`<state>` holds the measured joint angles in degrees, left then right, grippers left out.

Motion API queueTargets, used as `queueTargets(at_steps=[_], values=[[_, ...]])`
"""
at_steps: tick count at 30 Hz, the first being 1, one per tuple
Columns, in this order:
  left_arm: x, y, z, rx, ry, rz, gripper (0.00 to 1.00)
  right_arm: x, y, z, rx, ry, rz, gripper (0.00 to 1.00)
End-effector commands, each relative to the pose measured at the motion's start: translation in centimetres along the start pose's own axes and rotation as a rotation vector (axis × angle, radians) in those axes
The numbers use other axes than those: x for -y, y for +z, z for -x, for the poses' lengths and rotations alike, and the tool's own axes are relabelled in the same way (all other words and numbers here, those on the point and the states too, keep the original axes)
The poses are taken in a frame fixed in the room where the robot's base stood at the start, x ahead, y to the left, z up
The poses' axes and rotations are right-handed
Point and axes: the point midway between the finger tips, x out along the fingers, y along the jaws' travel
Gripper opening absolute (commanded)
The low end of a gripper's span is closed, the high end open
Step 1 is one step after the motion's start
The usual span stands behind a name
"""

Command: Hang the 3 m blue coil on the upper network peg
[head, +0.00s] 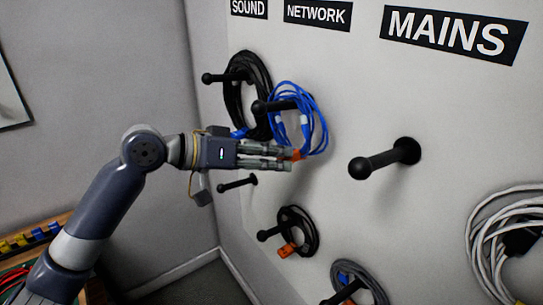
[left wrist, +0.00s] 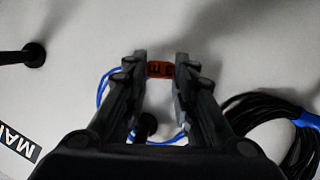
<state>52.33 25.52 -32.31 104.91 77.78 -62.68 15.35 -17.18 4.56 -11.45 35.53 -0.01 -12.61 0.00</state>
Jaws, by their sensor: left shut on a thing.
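The blue coil (head: 322,125) hangs at the upper network peg (head: 262,106) in the head view. The peg's knob sticks out in front of the coil's left side, and the loop appears to be around the peg. My left gripper (head: 292,159) is at the coil's lower end, shut on its orange tag (head: 296,154). In the left wrist view the orange tag (left wrist: 160,69) sits between the two fingers (left wrist: 160,75), with blue strands (left wrist: 101,92) beside them. The peg's knob (left wrist: 147,122) shows below the tag. My right gripper is not in view.
A black coil (head: 233,105) hangs on the upper sound peg, left of the blue one. The upper mains peg (head: 385,158) and the lower sound peg (head: 237,184) are bare. Lower down hang a small black coil (head: 312,236), a grey coil (head: 372,283) and a white coil (head: 480,240).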

Motion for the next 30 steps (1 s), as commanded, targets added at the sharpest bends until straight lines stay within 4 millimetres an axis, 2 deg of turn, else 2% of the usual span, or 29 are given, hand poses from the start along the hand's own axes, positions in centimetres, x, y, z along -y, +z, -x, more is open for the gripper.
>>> queueTargets(at_steps=[14, 15, 18, 30], values=[[0.09, 0.19, -0.08, 0.004, -0.001, 0.002, 0.00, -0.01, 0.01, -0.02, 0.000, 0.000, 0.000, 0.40], [0.09, 0.20, -0.08, 0.004, -0.001, 0.002, 0.27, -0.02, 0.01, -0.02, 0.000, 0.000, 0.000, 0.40], [0.10, 0.20, -0.08, 0.004, -0.001, 0.002, 0.48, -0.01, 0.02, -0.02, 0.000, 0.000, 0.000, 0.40], [0.12, 0.16, 0.37, 0.003, -0.001, 0.002, 0.48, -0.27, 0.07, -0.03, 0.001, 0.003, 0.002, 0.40]])
